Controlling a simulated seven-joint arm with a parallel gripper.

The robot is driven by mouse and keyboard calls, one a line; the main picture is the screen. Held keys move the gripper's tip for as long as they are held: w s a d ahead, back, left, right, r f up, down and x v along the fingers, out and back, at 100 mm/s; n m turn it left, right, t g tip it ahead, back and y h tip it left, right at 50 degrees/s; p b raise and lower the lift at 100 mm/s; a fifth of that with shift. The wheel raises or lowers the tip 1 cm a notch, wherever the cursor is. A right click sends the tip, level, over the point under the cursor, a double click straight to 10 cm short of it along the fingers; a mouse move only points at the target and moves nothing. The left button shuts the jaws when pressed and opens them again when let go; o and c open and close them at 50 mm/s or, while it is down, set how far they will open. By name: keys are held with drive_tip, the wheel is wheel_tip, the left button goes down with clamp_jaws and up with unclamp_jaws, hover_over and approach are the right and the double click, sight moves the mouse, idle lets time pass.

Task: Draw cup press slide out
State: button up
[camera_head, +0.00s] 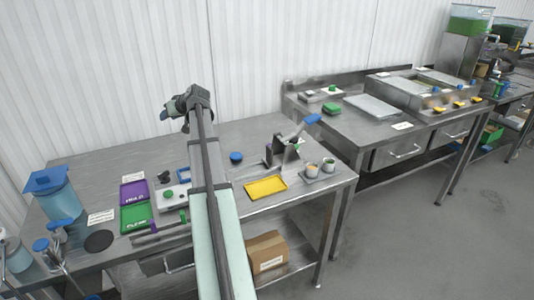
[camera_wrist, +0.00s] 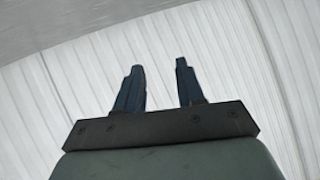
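My gripper (camera_head: 164,115) is raised above the back of the near table, beside the white wall. In the wrist view, its two dark blue fingers (camera_wrist: 160,66) are apart with nothing between them and the ribbed wall behind. A metal press-like device (camera_head: 285,150) with a blue-ended lever (camera_head: 312,119) stands on the right part of the table, well away from my gripper. To its right are two small cups (camera_head: 312,169) (camera_head: 328,165) on a grey tray (camera_head: 321,178). Their contents are too small to identify. No separate slide can be made out.
A yellow tray (camera_head: 265,187) lies before the device. Purple (camera_head: 133,191) and green (camera_head: 136,217) trays, a button box (camera_head: 170,199) and a blue-lidded container (camera_head: 58,195) are at left. My arm crosses the middle. A second counter (camera_head: 350,125) stands at right.

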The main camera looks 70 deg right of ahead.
drive_tip(key=s+d+f+m+g, duration=0.1)
drive_tip(key=s+d+g, duration=0.15)
drive_tip(key=s, duration=0.75)
drive_tip(key=s+d+f+g, duration=0.1)
drive_tip(key=s+d, duration=0.3)
drive_tip(key=s, duration=0.6)
drive_tip(key=m+g, duration=0.2)
drive_tip(key=g, duration=0.2)
approach(269, 148)
drive_tip(key=x, duration=1.2)
drive_tip(key=shift+s+d+f, duration=0.1)
drive_tip(key=shift+f, duration=0.25)
drive_tip(key=shift+c, duration=0.4)
clamp_jaws()
